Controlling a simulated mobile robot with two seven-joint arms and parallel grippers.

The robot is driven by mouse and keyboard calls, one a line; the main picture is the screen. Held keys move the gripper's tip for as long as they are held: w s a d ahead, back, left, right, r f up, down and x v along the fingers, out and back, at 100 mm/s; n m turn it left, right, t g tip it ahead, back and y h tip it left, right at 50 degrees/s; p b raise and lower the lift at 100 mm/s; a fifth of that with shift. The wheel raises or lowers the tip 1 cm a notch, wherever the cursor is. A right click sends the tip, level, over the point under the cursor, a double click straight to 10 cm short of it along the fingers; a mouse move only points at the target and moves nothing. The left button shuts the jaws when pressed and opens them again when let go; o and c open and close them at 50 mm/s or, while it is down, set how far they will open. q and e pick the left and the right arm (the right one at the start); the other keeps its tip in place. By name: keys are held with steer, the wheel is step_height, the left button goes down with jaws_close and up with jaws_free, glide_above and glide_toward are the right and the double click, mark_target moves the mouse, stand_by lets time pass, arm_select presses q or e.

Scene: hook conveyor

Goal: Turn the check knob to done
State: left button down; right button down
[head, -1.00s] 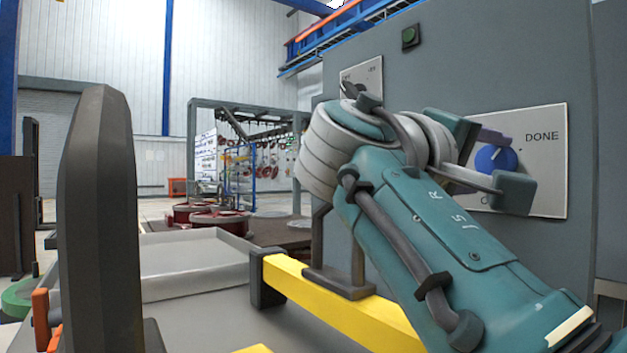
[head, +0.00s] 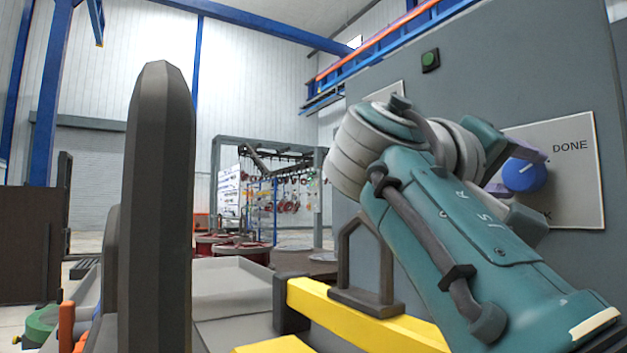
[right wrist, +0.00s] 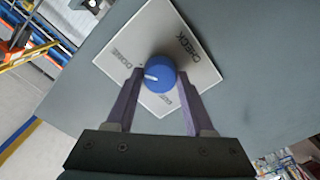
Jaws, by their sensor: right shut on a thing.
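The blue check knob (head: 525,175) sits on a pale label plate (head: 575,200) fixed to the grey cabinet. The word DONE shows at the plate's upper right in the head view. My right gripper (head: 513,170) is at the knob, partly hidden behind its own arm. In the right wrist view its two purple fingers stand on either side of the knob (right wrist: 160,80), shut on it. There the knob's white mark points left, toward the side where DONE is printed; CHECK is on the plate's upper right edge. My left gripper is not in view.
The cabinet (head: 470,80) carries a green button (head: 430,60) and a second plate (head: 385,95) behind my arm. A yellow bar (head: 350,312) runs below my right arm. A grey tray (head: 235,280) and a rack with hanging parts (head: 270,165) are farther back.

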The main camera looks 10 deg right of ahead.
steer(key=shift+c, duration=1.4)
jaws_free()
step_height(320, 180, up, 20)
steer(key=p, duration=0.6)
steer(key=shift+r, duration=0.1)
